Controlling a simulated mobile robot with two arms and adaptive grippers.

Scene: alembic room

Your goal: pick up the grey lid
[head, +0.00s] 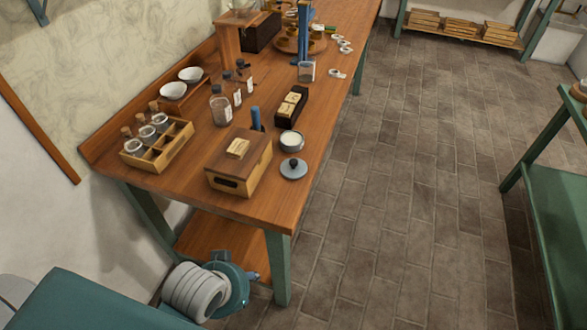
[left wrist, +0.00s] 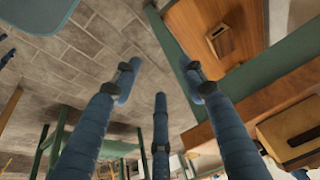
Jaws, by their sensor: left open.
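The grey lid (head: 293,169) is a round disc with a dark knob. It lies flat near the right edge of the wooden table (head: 215,203), right of the wooden box (head: 232,176) and in front of a small round jar with pale contents (head: 291,140). My left gripper (head: 233,273) is low at the near end of the table, below the tabletop and well apart from the lid. In the left wrist view its blue fingers (left wrist: 160,85) are spread with nothing between them. I cannot make out the lid there. My right gripper is not in view.
A sectioned tray with bottles (head: 157,146) stands at the table's left. Bottles (head: 221,108) and a dark block holder (head: 291,106) stand farther back. A green table leg (head: 277,268) is close beside my left gripper. Open tiled floor (head: 400,200) lies to the right.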

